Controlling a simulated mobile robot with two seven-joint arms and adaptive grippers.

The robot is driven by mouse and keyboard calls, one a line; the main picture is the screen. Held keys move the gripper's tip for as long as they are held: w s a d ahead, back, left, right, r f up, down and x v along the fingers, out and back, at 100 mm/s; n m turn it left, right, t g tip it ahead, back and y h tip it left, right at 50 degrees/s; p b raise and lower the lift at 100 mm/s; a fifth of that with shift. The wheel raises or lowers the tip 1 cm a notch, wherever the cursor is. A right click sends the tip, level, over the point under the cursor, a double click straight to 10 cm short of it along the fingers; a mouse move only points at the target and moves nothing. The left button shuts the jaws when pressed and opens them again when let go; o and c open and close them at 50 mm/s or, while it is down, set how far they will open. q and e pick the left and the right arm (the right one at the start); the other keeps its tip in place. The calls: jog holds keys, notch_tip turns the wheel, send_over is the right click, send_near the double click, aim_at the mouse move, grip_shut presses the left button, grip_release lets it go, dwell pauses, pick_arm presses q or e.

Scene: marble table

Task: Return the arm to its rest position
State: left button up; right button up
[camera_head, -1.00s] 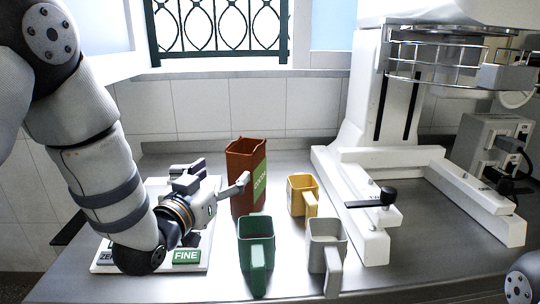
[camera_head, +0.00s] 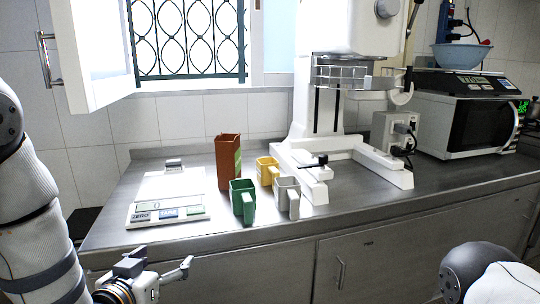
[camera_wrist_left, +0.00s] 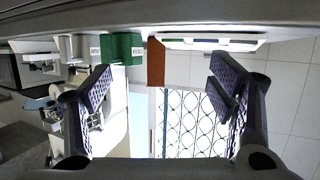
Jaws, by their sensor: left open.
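My left gripper (camera_head: 158,264) is low at the left of the head view, in front of the counter's front edge and below the scale. In the left wrist view its two dark ridged fingers (camera_wrist_left: 160,90) are spread wide with nothing between them. My left arm comes down the left edge of the head view. Part of my right arm (camera_head: 482,272) shows at the lower right; its gripper is out of view.
A microwave (camera_head: 465,125) is at right.

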pick_arm(q)
jog(key=s+f+g+y, duration=0.1)
jog(key=s+f+g, duration=0.6)
jog(key=s+f, duration=0.9)
jog(key=s+f+g, duration=0.3)
jog(key=s, duration=0.6)
jog(key=s+f+n+g, duration=0.1)
jog(key=s+f+g, duration=0.2)
jog(key=s, duration=0.6)
jog(key=s+f+g, duration=0.2)
jog(key=s+g, duration=0.2)
jog(key=s, duration=0.5)
jog(key=shift+a+f+y, duration=0.3)
jog(key=shift+a+f, duration=0.1)
jog(key=shift+a, duration=0.05)
